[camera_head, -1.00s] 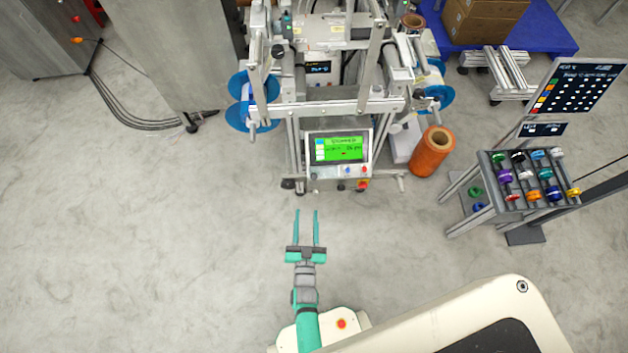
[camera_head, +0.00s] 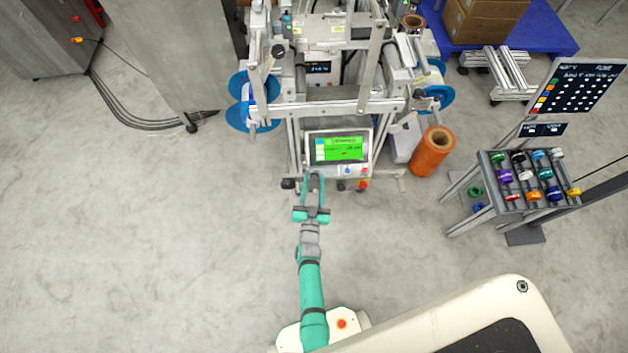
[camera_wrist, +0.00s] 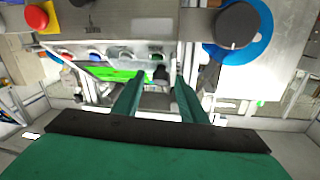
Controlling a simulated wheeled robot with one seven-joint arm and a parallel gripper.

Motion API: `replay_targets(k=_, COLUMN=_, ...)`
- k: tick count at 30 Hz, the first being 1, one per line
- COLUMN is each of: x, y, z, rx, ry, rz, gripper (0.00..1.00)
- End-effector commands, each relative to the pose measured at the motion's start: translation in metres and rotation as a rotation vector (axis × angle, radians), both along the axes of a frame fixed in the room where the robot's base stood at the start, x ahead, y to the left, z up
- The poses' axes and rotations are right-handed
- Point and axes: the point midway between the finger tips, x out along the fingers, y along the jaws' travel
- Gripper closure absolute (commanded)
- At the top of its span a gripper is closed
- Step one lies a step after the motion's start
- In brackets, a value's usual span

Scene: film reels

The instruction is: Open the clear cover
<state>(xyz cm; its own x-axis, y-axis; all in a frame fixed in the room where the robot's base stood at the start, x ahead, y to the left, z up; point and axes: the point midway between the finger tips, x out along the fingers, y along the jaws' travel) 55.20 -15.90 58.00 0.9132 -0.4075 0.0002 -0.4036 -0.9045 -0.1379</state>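A clear cover cannot be picked out for certain in either view. The metal machine (camera_head: 335,106) stands at the top centre of the head view, with a lit green screen (camera_head: 342,148) on its front panel. My gripper (camera_head: 314,175) is at the machine's lower front, just below and left of the screen. In the wrist view my gripper (camera_wrist: 158,88) has its two teal fingers apart, with nothing clearly held between them. Part of the green screen (camera_wrist: 115,74) shows beyond the left finger. Whether the fingertips touch the machine cannot be told.
Blue discs (camera_head: 237,117) stick out at the machine's left. An orange roll (camera_head: 432,151) stands at its right. A rack of coloured spools (camera_head: 527,180) stands farther right. A red button (camera_wrist: 36,17) and black knob (camera_wrist: 236,25) show close in the wrist view.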

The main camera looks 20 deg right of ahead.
Motion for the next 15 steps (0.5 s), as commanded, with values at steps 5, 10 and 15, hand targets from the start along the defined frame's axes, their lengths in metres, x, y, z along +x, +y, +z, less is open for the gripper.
replay_targets(k=5, x=0.0087, y=-0.0038, z=-0.0001, rx=0.0, ry=0.001, rz=0.0, gripper=0.62)
replay_targets(k=10, x=0.0094, y=-0.004, z=-0.0002, rx=0.0, ry=0.001, rz=0.0, gripper=0.62)
replay_targets(k=15, x=0.0093, y=-0.0042, z=0.0, rx=0.0, ry=0.001, rz=0.0, gripper=0.78)
